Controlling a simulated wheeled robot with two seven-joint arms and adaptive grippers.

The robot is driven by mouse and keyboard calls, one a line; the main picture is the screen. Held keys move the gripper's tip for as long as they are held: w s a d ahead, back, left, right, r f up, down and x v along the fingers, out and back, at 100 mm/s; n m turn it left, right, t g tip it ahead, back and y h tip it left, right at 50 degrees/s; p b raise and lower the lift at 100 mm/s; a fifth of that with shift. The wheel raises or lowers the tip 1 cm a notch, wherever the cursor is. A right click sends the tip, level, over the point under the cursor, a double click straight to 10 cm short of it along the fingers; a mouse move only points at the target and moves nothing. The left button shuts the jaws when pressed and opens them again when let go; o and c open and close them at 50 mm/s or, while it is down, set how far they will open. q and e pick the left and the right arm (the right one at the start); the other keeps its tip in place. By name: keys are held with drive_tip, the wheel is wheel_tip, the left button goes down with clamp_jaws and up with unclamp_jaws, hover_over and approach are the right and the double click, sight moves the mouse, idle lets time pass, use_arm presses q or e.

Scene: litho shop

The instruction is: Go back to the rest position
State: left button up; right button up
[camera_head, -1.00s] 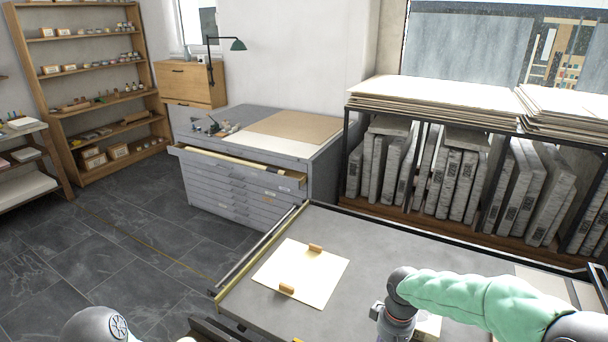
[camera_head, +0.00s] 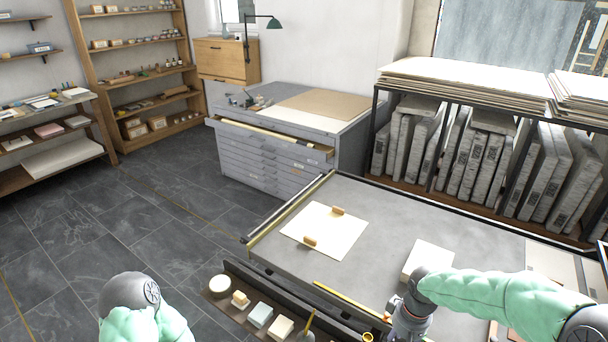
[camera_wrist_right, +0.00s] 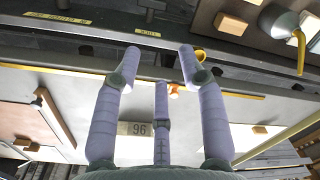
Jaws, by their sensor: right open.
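My right arm comes in from the right in the head view, in a green sleeve. Its gripper (camera_head: 392,322) hangs low at the front edge of the grey table (camera_head: 390,215), partly cut off by its wrist. In the right wrist view the three purple fingers of the right gripper (camera_wrist_right: 160,60) are spread with nothing held between them. A small orange thing and a yellow ring show beyond the fingertips. My left arm shows only as a grey joint and green sleeve at the bottom left of the head view; its gripper is out of sight.
On the table lie a cream sheet (camera_head: 318,233) with two wooden blocks and a pale block (camera_head: 427,261). A front tray (camera_head: 238,272) holds a round tin and several small blocks. A grey drawer cabinet (camera_head: 262,157) has its top drawer open. Floor at left is clear.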

drive_tip(key=s+a+f+m+y, duration=0.1)
drive_tip(key=s+a+f, duration=0.4)
drive_tip(key=f, duration=0.3)
drive_tip(key=s+a+f+m+y, duration=0.1)
drive_tip(key=s+a+f, duration=0.3)
drive_tip(key=f, duration=0.4)
drive_tip(key=s+a+f+m+y, duration=0.1)
drive_tip(key=s+a+f+m, duration=0.1)
drive_tip(key=s+a+f, duration=0.3)
wheel_tip(320, 180, down, 3)
drive_tip(key=shift+s+a+m, duration=0.3)
drive_tip(key=shift+s+a, duration=0.05)
drive_tip(key=shift+s, duration=0.35)
